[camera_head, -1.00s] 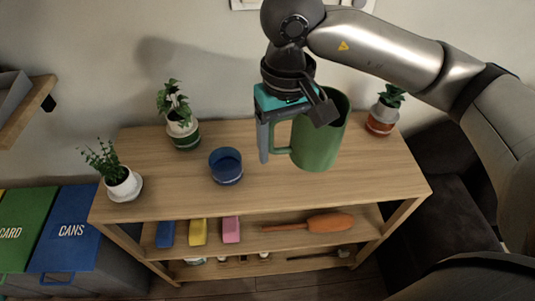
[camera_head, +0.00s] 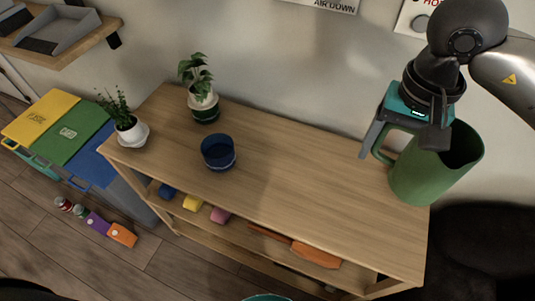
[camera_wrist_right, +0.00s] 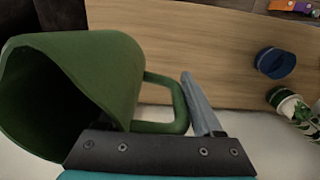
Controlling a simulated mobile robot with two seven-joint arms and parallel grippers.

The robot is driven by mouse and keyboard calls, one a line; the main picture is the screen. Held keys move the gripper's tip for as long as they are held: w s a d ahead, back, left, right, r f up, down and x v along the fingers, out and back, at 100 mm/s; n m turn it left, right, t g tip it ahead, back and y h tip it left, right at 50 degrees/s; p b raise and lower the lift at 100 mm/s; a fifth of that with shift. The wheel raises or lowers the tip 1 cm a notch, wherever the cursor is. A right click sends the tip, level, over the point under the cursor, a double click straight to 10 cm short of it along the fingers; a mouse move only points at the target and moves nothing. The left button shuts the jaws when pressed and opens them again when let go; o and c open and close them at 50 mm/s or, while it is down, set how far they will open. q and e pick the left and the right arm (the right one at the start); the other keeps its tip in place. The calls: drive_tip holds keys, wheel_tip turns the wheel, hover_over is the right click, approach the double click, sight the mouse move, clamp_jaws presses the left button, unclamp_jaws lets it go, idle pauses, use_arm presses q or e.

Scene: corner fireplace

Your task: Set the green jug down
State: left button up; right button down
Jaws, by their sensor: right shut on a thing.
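The green jug (camera_head: 436,170) shows at the right in the head view, against the right end of the wooden shelf unit's top (camera_head: 300,185). It is roughly upright, leaning a little, with its mouth up. My right gripper (camera_head: 405,140) is shut on its handle, on the jug's left side. The jug also fills the left of the right wrist view (camera_wrist_right: 90,80), with its handle (camera_wrist_right: 170,105) beside a gripper finger. I cannot tell whether its base touches the wood. My left gripper is not in view.
A blue cup (camera_head: 218,152), a plant in a green-and-white pot (camera_head: 203,105) and a plant in a white pot (camera_head: 132,132) stand on the left half. The top between cup and jug is clear. Coloured blocks (camera_head: 193,202) lie on the shelf below.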

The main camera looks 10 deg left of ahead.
drive_tip(key=shift+d+r+m, duration=0.1)
drive_tip(key=shift+d+m, duration=0.15)
drive_tip(key=shift+m, duration=0.55)
drive_tip(key=shift+w+d+m, duration=0.1)
drive_tip(key=shift+d+m, duration=0.05)
drive_tip(key=shift+m, duration=0.55)
drive_tip(key=m, duration=0.2)
drive_tip(key=m+p, duration=0.1)
drive_tip(key=m, duration=0.1)
drive_tip(key=shift+a, duration=0.3)
drive_tip(key=m+p, duration=0.1)
drive_tip(key=m, duration=0.3)
drive_tip(key=shift+a+m, duration=0.1)
drive_tip(key=shift+m, duration=0.3)
drive_tip(key=m+p, duration=0.1)
drive_tip(key=m, duration=0.5)
drive_tip(key=shift+a, duration=0.15)
use_arm(q)
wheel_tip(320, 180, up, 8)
drive_tip(key=p, duration=0.4)
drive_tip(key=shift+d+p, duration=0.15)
drive_tip(key=shift+p, duration=0.25)
use_arm(e)
drive_tip(key=m, duration=1)
drive_tip(key=s+a+m, duration=0.1)
drive_tip(key=m, duration=1.9)
drive_tip(key=shift+s+a+f+m, duration=0.2)
drive_tip(key=shift+s+f+m, duration=0.05)
drive_tip(key=shift+m, duration=0.05)
